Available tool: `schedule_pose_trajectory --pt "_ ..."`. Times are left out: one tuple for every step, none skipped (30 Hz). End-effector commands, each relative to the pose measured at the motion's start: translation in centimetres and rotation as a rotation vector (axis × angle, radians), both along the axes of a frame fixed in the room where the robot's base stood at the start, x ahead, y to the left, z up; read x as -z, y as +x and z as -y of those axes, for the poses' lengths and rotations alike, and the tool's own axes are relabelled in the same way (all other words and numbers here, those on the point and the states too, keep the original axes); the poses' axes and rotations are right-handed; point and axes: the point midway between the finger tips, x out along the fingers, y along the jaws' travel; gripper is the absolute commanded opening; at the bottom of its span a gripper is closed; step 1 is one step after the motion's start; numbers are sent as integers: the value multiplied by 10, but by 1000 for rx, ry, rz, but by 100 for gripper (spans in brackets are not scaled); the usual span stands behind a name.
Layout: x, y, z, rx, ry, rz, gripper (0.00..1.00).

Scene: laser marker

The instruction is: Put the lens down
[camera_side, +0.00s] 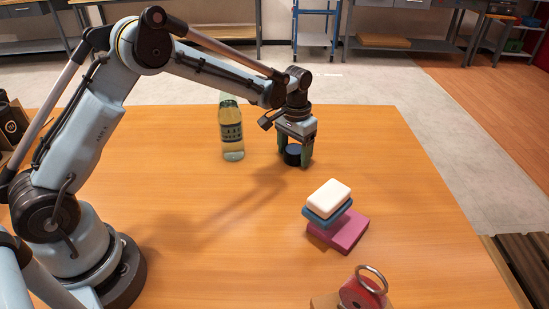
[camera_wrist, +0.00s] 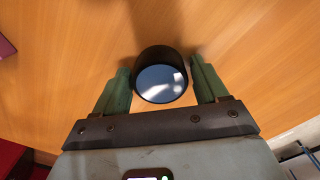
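The lens, a short black cylinder with a glossy, reflecting face, is between the green fingers of my gripper (camera_side: 296,160). In the side view the lens (camera_side: 293,154) is low, at or just above the wooden table; I cannot tell whether it touches. In the wrist view the lens (camera_wrist: 161,83) has its glass face toward the camera, with one finger of my gripper (camera_wrist: 161,68) close against each side. The fingers look shut on it, though the contact itself is hard to see. The lens is upright.
A bottle (camera_side: 231,130) stands left of my gripper. A stack with a white block (camera_side: 329,194), a blue block (camera_side: 326,214) and a magenta block (camera_side: 345,234) lies nearer the camera. A red object with a metal ring (camera_side: 363,290) is at the front. The table (camera_side: 400,180) is clear to the right.

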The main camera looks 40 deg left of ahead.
Motion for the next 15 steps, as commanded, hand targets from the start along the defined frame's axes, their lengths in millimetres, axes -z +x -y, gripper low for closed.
schedule_pose_trajectory --pt "0 0 0 0 0 0 81" --pt "0 0 0 0 0 0 83" --pt "0 0 0 0 0 0 83" --pt "0 0 0 0 0 0 83" --pt "0 0 0 0 0 0 83" --pt "0 0 0 0 0 0 83" --pt "0 0 0 0 0 0 83" --pt "0 0 0 0 0 0 83" --pt "0 0 0 0 0 0 83" --pt "-1 0 0 0 0 0 83" --pt "-2 0 0 0 0 0 83" --pt "-4 0 0 0 0 0 83" --pt "-6 0 0 0 0 0 83" --pt "-9 0 0 0 0 0 83" --pt "-14 0 0 0 0 0 83"
